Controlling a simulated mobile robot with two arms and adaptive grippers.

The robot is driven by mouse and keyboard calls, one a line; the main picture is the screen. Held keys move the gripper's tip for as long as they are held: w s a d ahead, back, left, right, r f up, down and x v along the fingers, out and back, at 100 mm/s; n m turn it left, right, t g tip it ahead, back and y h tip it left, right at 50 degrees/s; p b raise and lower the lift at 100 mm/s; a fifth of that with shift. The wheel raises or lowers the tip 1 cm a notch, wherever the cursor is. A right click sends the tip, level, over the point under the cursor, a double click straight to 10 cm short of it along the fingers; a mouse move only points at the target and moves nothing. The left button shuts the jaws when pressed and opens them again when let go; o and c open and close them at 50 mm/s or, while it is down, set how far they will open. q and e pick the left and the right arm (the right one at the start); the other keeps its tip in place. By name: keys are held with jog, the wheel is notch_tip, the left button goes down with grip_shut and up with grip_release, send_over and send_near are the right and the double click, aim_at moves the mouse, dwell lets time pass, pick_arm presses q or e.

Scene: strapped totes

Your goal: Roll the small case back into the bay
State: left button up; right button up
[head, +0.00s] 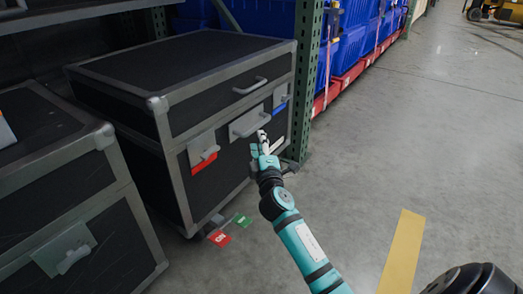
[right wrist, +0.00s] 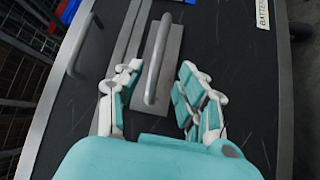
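A black case (head: 185,62) with grey metal edges stands on the floor by the green rack post. Its front has a grey pull handle (head: 249,121) on a plate between two latches. My right gripper (head: 262,142) is at this front, close to the handle. In the right wrist view the handle bar (right wrist: 158,60) lies between the spread fingers of the right gripper (right wrist: 158,88), with gaps on both sides. The fingers are open and hold nothing. A second black case (head: 45,135) stands at the left, partly cut off. My left gripper is not in view.
A red tag (head: 219,238) and a green tag (head: 242,220) show low by the case's front corner. The green rack post (head: 306,90) stands close to its right side. Blue totes (head: 348,55) are behind.

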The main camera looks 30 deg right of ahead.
jog(key=shift+v, duration=1.6)
jog(key=shift+a+r, duration=0.1)
